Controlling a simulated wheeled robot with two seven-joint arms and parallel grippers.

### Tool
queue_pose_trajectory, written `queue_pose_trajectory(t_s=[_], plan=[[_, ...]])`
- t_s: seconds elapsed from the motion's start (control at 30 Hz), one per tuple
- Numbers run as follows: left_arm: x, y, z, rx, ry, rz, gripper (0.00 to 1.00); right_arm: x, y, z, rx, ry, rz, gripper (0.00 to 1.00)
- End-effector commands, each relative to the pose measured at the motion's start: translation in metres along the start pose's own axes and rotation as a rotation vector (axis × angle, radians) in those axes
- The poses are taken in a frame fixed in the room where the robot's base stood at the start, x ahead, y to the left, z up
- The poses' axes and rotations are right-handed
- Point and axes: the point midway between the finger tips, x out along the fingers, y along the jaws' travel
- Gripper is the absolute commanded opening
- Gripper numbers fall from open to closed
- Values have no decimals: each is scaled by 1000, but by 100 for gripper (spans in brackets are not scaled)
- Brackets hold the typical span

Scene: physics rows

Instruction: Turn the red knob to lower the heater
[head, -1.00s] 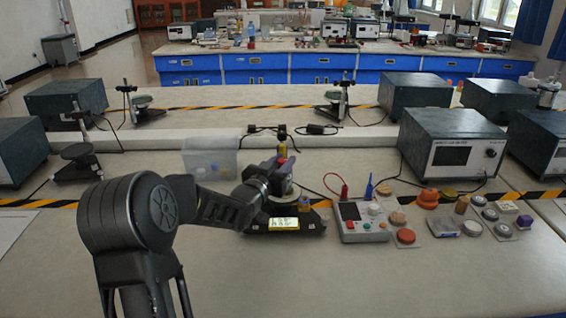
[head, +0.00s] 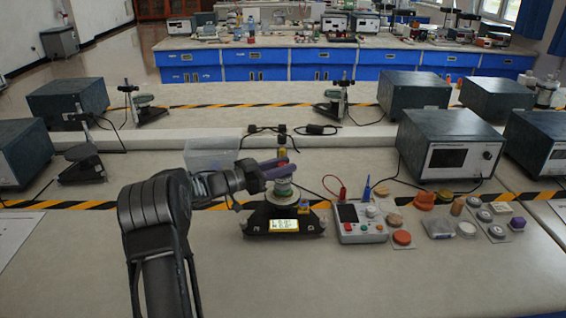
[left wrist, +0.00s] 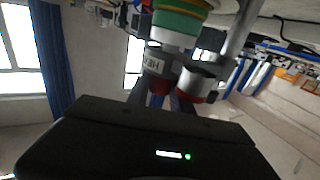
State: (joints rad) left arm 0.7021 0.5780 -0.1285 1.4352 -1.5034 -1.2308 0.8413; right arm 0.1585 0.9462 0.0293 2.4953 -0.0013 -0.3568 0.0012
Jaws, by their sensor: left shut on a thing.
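A black stand (head: 256,218) with a lit yellow display (head: 284,226) is on the bench, left of middle. A round body with a green band (head: 283,190) rises from it. A small red knob (head: 283,161) shows at its top, partly hidden by my fingers. My left gripper (head: 278,168) reaches in from the left at this height and is shut on the red knob. In the left wrist view, grey cylinders (left wrist: 197,78) with red ends and partly readable lettering are at the dark fingers, below the green-banded body (left wrist: 180,22). My right gripper is out of view.
A grey control box (head: 358,224) stands just right of the stand, with several discs and small parts beyond it. A clear bin (head: 208,155) is behind my arm. A dark instrument (head: 450,142) is at the back right.

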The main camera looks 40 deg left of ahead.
Motion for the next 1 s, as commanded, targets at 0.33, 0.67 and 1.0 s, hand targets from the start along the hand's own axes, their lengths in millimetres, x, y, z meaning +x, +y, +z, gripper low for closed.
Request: queue_pose_trajectory(t_s=[0.33,0.67,1.0], plan=[[1,0,-1,1,3,33,0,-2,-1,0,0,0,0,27],[1,0,-1,2,4,32,40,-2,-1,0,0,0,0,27],[0,0,-1,1,2,31,49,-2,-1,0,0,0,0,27]])
